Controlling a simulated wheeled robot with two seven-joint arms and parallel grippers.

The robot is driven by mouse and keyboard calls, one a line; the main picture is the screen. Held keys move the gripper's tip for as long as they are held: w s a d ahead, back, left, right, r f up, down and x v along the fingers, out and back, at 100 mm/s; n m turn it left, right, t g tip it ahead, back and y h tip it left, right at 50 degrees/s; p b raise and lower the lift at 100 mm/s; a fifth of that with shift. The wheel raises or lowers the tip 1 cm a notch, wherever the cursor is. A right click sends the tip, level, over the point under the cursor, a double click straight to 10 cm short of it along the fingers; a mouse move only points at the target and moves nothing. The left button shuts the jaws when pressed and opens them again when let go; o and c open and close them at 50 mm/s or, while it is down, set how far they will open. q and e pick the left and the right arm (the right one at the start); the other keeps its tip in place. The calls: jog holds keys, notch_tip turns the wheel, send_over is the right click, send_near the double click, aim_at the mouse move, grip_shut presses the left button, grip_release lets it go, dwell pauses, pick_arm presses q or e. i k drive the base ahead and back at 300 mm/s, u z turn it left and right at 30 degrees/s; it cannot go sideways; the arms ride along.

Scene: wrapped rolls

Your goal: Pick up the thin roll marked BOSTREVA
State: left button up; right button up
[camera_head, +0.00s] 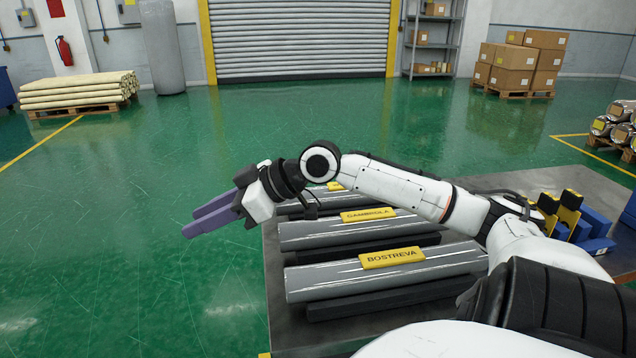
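The BOSTREVA roll is a grey wrapped roll (330,282) with a yellow label. It lies on a dark support on the nearest part of the table in the head view. My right gripper (190,222) has purple fingers and reaches out past the table's left edge, over the green floor. It is open and empty, apart from the rolls, and beyond and left of the BOSTREVA roll. My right arm crosses above the rolls behind it. My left gripper is not in view.
The dark table (290,335) carries blue and yellow holders (566,213) at right. Open green floor lies left of the table.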

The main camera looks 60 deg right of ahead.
aim_at(375, 272)
jog(key=i, duration=2.5)
jog(key=z, duration=2.3)
jog(key=i, duration=1.8)
jog(key=z, duration=1.6)
jog(key=i, duration=0.45)
jog(key=z, duration=1.7)
